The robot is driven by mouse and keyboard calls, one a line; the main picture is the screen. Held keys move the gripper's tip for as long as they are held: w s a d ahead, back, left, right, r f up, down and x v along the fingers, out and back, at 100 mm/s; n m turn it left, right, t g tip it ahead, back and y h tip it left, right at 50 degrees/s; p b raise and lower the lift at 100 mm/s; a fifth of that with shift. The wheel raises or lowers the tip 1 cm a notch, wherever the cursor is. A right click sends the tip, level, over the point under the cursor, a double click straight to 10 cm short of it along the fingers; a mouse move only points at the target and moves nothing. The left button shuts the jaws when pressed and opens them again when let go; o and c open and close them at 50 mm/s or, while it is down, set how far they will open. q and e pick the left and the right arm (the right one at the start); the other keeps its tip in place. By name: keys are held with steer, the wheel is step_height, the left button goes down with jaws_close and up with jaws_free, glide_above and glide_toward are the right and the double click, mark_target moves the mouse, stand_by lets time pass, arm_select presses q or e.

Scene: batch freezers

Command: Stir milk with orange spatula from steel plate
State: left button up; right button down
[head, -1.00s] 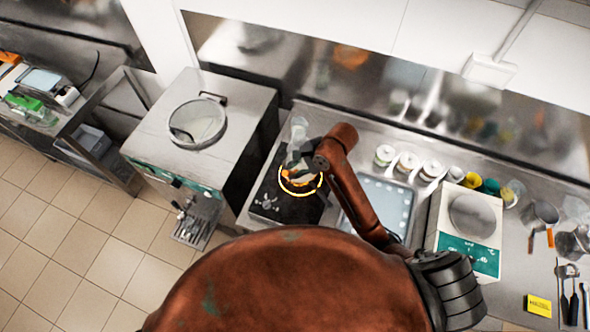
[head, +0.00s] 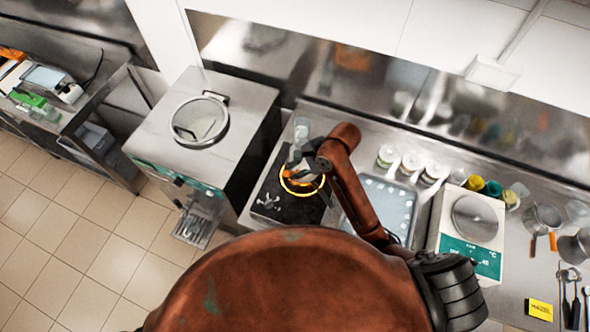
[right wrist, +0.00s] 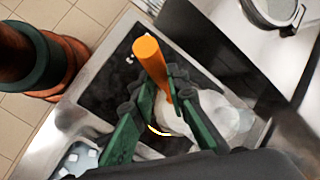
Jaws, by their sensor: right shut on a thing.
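My right gripper (head: 298,165) is over the black hob (head: 268,206), beside a glowing yellow ring. In the right wrist view its green fingers (right wrist: 165,112) are shut on the orange spatula (right wrist: 153,66), whose handle points up and leans to the left. The spatula's lower end is hidden behind the fingers. A whitish, partly clear vessel (right wrist: 219,117) stands close by; the clear one in the head view (head: 301,128) looks like part of it. I cannot make out the milk's surface or whether the spatula is in it. My left gripper is not in view.
A steel batch freezer (head: 152,130) with a round lid stands left of the hob. To the right are a pale tray (head: 388,205), several small jars (head: 411,162), a scale with a round plate (head: 474,219) and steel pans (head: 541,217). My arm crosses the counter.

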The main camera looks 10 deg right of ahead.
steer(key=shift+r, duration=2.5)
